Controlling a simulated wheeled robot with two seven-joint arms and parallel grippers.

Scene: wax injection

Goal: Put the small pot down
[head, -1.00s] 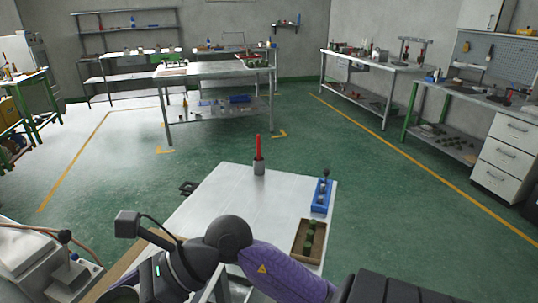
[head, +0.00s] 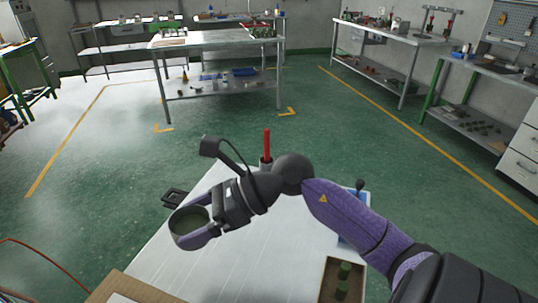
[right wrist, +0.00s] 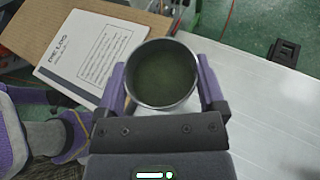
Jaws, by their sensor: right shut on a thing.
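The small pot (head: 190,228) is a round grey metal cup with a dark greenish inside. My right gripper (head: 197,234) is shut on it, with a purple finger on each side. In the right wrist view the pot (right wrist: 162,78) sits between the fingers (right wrist: 162,88), its open top facing the camera. It is held over the left part of the white table (head: 265,262); its exact height is hard to tell. My left gripper does not show in the head view; purple and grey parts of mine appear at the left of the right wrist view.
A booklet (right wrist: 85,60) lies on a brown board (right wrist: 120,20) at the table's left. A red stick (head: 266,143) stands behind my arm. A wooden tray (head: 325,285) with green pieces is front right. A blue holder (head: 345,232) is partly hidden. The table's middle is clear.

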